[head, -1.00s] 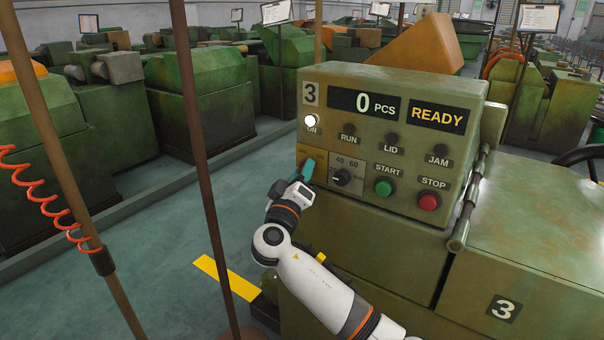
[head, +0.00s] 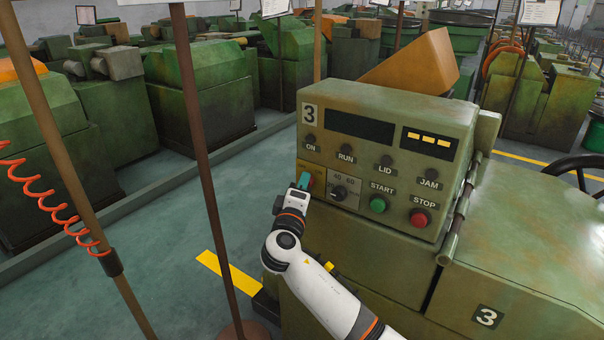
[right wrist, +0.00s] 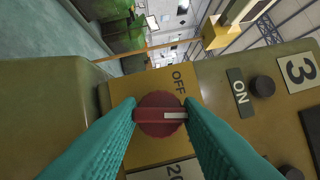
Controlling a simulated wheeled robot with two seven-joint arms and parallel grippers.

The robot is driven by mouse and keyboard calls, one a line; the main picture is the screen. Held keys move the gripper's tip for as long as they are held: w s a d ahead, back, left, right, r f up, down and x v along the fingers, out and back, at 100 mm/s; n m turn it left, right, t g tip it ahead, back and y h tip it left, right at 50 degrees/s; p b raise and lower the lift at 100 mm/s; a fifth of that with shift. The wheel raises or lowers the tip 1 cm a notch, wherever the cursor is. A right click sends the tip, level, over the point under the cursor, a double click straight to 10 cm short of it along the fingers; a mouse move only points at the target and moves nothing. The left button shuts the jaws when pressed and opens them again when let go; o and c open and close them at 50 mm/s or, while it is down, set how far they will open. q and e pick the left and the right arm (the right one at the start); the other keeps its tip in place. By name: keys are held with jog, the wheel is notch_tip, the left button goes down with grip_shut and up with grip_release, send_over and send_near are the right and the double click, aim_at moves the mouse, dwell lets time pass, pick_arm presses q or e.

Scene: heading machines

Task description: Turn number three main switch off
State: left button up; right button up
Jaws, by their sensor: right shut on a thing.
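The main switch is a red round knob with a bar handle (right wrist: 160,115) on a yellow plate marked OFF, on the panel of machine 3 (head: 390,107). In the right wrist view the bar lies level, its white mark toward the right. My right gripper (head: 304,181), with teal fingers, is shut on the bar, one finger at each end. In the head view the gripper mostly hides the knob. The ON lamp (head: 310,138) is dark. The counter display (head: 359,127) is blank, and the status display (head: 429,141) shows yellow dashes. My left gripper is out of view.
A selector dial (head: 338,192), a green START button (head: 378,204) and a red STOP button (head: 420,218) sit close to the right of the switch. A brown pole (head: 205,190) stands to the left. Open floor lies left of the machine.

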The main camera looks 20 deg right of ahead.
jog(key=shift+a+r+n+g+y+p, duration=0.15)
jog(key=shift+n+g+p, duration=0.6)
jog(key=shift+n+p, duration=1.5)
jog(key=shift+d+r+n+g+y+p, duration=0.1)
jog(key=shift+n+g+p, duration=0.8)
jog(key=shift+p, duration=2.55)
jog(key=shift+a+r+n+g+y+p, duration=0.15)
jog(key=shift+n+g+p, duration=0.4)
jog(key=shift+n+p, duration=1.8)
jog(key=shift+d+f+m+p, duration=0.1)
jog(key=shift+f+m+p, duration=0.05)
jog(key=shift+m+p, duration=0.3)
jog(key=o, duration=1)
jog(key=shift+b+v, duration=1.55)
jog(key=shift+v, duration=4.45)
